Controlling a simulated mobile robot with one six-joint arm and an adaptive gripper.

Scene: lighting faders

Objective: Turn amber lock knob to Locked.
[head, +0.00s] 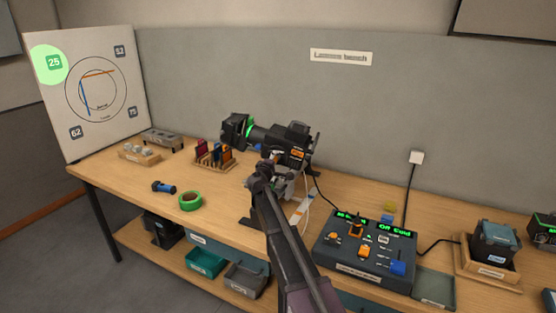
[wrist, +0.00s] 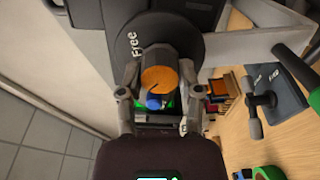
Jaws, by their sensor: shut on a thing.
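The amber lock knob (wrist: 160,78) is a round orange cap on the dark lamp (wrist: 170,45), with a dark mark on its face. White "Free" lettering shows on the lamp at the knob's upper left. My gripper (wrist: 161,76) is shut on the knob, one finger on each side. A second, partly hidden label lies by the right finger; I cannot read it. A blue round part (wrist: 153,103) sits just below the knob. In the head view my gripper (head: 268,165) is at the lamp (head: 285,138) on the bench; the knob cannot be made out there.
A control desk (head: 365,250) with faders stands right of my arm. Green tape (head: 190,201), a blue-and-black tool (head: 164,187) and a wooden rack (head: 213,158) lie to the left. A white board (head: 95,95) has its "25" corner lit green. Cables hang right of the lamp.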

